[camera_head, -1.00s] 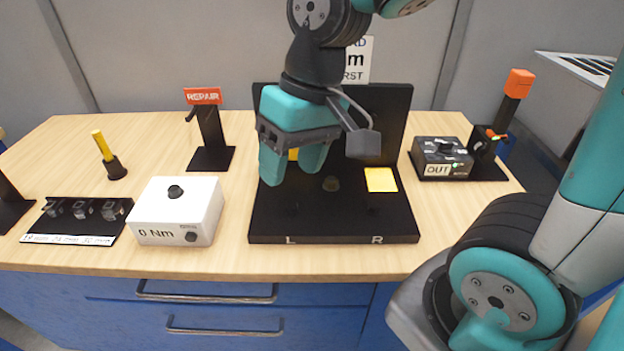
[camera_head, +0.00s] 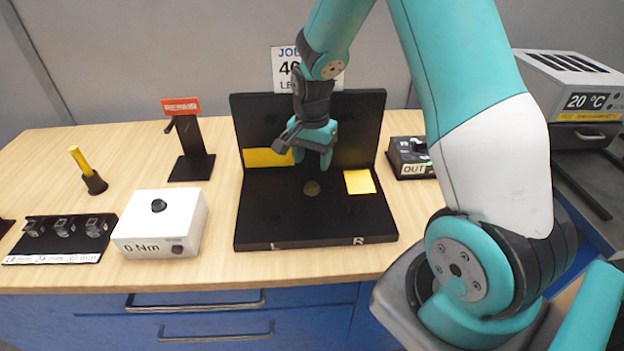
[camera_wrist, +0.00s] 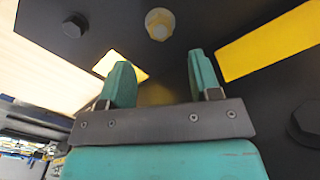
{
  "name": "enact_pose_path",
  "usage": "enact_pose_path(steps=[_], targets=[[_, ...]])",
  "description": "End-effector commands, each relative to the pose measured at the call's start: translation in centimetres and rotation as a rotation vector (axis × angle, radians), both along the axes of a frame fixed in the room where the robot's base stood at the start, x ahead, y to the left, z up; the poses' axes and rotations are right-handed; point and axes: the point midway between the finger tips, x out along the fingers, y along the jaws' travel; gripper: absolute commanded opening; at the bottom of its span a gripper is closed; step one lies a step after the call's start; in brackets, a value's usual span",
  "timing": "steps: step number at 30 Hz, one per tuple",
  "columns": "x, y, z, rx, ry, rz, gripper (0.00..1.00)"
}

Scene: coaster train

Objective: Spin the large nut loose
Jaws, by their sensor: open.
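A black L-shaped fixture (camera_head: 270,220) with an upright back panel stands on the bench. I cannot tell for sure which is the large nut. My gripper (camera_head: 312,158) points down, close to the panel and above and behind the brass piece. Its fingers (camera_wrist: 161,78) are open; a dim yellowish patch shows between them.
The fixture has a yellow strip (camera_head: 268,157) and a yellow square (camera_head: 359,181). To its left are a white 0 Nm box (camera_head: 140,225), a socket rack (camera_head: 60,255), a yellow-handled tool (camera_head: 80,160) and a REPAIR stand (camera_head: 190,165). A black OUT box (camera_head: 408,160) stands right.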

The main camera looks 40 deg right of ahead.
Motion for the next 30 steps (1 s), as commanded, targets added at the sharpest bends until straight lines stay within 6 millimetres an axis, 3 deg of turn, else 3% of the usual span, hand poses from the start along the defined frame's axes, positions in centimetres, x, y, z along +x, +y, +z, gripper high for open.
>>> enact_pose_path(steps=[3,9,15,23,24,30], targets=[[-0.1,0.0,-2.7,0.001,0.005,0.001,0.57],[0.0,0.0,-6.0,0.001,0.003,0.002,0.57],[0.0,0.0,-7.5,0.0,-0.001,0.002,0.57],[0.0,0.0,-7.7,0.0,-0.001,0.002,0.57],[0.0,0.0,-7.7,0.0,-0.001,0.002,0.55],[0.0,0.0,-7.7,0.0,-0.001,0.002,0.09]])
